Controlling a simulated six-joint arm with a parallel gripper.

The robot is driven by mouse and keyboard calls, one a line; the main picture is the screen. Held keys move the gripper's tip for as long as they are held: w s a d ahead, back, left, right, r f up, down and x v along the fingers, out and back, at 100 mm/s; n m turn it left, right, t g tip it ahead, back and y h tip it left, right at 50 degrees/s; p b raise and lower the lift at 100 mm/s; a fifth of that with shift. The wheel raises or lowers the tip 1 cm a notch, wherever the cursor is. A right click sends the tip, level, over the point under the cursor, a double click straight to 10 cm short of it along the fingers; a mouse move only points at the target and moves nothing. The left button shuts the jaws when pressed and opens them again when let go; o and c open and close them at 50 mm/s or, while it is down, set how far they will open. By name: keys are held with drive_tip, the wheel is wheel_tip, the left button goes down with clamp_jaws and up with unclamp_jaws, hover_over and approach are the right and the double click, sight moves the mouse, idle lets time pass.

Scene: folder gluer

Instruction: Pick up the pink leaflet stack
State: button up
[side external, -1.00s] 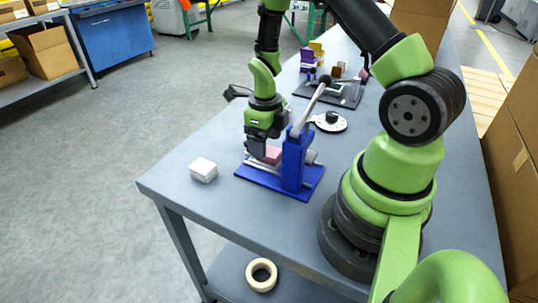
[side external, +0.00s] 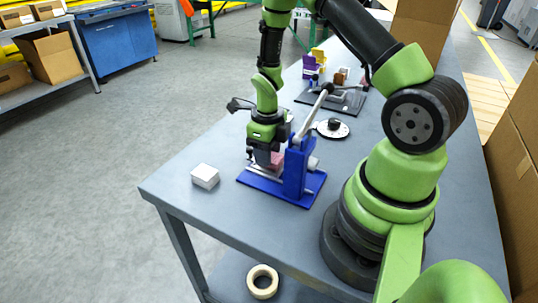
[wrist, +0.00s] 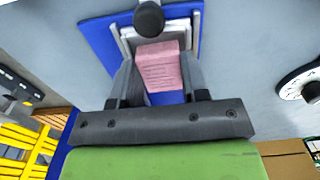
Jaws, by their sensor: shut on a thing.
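The pink leaflet stack (wrist: 160,68) sits between the two fingers of my gripper (wrist: 158,88) in the wrist view. In the side view the stack (side external: 277,159) is partly hidden behind the blue upright and my gripper (side external: 263,162). My gripper points down over the blue fixture and is shut on the stack. The blue fixture (side external: 297,172) has a flat base, an upright and a lever with a dark knob (wrist: 149,18). Whether the stack still touches the fixture is hard to tell.
A white block (side external: 205,176) lies left of the fixture on the grey table (side external: 225,225). A round white disc with a black knob (side external: 333,128) stands behind the fixture. Another dark fixture with a lever (side external: 335,99) is farther back. The front left table is clear.

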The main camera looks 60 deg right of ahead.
wheel_tip(320, 180, up, 9)
drive_tip(key=shift+f, duration=0.1)
drive_tip(key=w+a+r+n, duration=0.1)
drive_tip(key=a+r+n, duration=0.3)
drive_tip(key=n, duration=1.4)
drive_tip(key=a+r+n, duration=0.3)
drive_tip(key=a+n, duration=0.3)
drive_tip(key=n, duration=1.1)
drive_tip(key=w+d+f, duration=0.2)
drive_tip(key=w+d, duration=0.2)
drive_tip(key=d, duration=0.4)
drive_tip(key=w+d+f, duration=0.1)
drive_tip(key=w+d, duration=0.4)
drive_tip(key=d, duration=0.3)
drive_tip(key=s+d+f, duration=0.2)
drive_tip(key=d+f, duration=0.2)
drive_tip(key=d, duration=0.9)
drive_tip(key=shift+n, duration=0.3)
wheel_tip(320, 180, down, 5)
drive_tip(key=shift+s+f, duration=0.1)
drive_tip(key=shift+f, duration=2.3)
